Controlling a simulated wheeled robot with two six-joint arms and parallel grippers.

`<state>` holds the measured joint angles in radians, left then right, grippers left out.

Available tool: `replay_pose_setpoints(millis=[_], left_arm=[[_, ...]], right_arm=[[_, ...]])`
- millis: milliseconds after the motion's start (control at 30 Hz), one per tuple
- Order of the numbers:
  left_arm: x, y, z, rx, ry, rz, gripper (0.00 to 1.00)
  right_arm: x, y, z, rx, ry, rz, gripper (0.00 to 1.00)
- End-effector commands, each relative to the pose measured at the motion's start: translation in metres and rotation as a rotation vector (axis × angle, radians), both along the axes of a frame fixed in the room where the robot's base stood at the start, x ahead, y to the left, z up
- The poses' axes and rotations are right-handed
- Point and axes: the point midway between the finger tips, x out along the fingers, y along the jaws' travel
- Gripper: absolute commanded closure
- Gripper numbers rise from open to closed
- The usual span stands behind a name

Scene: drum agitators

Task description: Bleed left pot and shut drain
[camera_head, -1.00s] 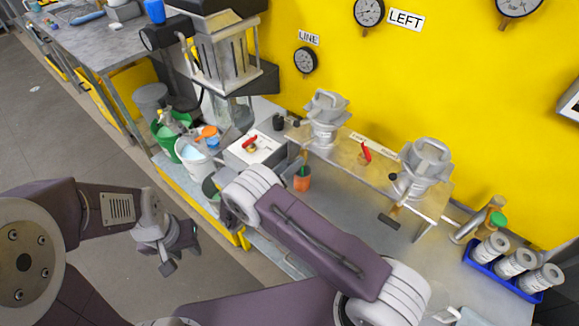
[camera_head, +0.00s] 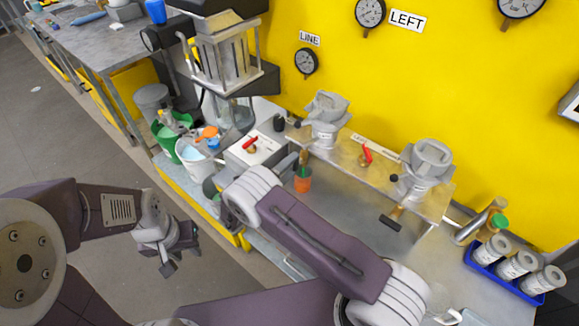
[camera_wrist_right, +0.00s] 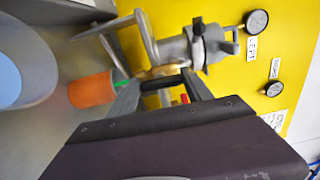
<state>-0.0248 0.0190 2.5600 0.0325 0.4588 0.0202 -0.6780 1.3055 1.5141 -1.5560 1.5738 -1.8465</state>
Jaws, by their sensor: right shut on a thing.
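The left pot (camera_head: 325,115), grey with clamps, stands on the tan shelf at the left; it also shows in the right wrist view (camera_wrist_right: 212,47). A brass drain stem (camera_head: 304,157) comes down below it. An orange cup (camera_head: 303,184) is under the stem, and a green piece (camera_wrist_right: 120,76) shows at its mouth. My right gripper (camera_wrist_right: 160,92) is at the drain and appears shut on its handle; the grip itself is mostly hidden. In the head view my right arm covers most of this gripper. My left gripper (camera_head: 178,252) hangs over the floor, away from everything; its jaw opening is unclear.
The right pot (camera_head: 425,165) stands on the shelf (camera_head: 345,160), with a red valve lever (camera_head: 366,154) between the pots. A white box (camera_head: 255,152) with a red lever and a white bucket (camera_head: 193,155) are left. A blue tray (camera_head: 490,272) of cans is right.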

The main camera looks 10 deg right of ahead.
Motion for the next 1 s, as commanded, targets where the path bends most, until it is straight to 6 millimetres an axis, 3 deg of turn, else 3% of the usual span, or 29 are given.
replay_pose_setpoints(millis=[700, 733, 767, 800, 1000], left_arm=[[0.0000, 0.0000, 0.0006, 0.000, 0.000, 0.000, 0.66], [0.0000, 0.0000, 0.0006, 0.000, 0.000, 0.000, 0.66], [0.0000, 0.0000, 0.0006, 0.000, 0.000, 0.000, 0.66], [0.0000, 0.0000, 0.0006, 0.000, 0.000, 0.000, 0.66], [0.0001, 0.0000, 0.0004, 0.000, 0.000, 0.000, 0.66]], right_arm=[[-0.0002, -0.0026, 0.0021, -0.044, 0.046, -0.008, 0.82], [-0.0002, -0.0025, 0.0022, -0.044, 0.046, -0.007, 0.33], [-0.0002, -0.0024, 0.0021, -0.044, 0.046, -0.007, 0.25], [-0.0001, -0.0021, 0.0020, -0.043, 0.046, -0.006, 0.20], [-0.0001, -0.0011, 0.0012, -0.041, 0.046, -0.003, 0.20]])
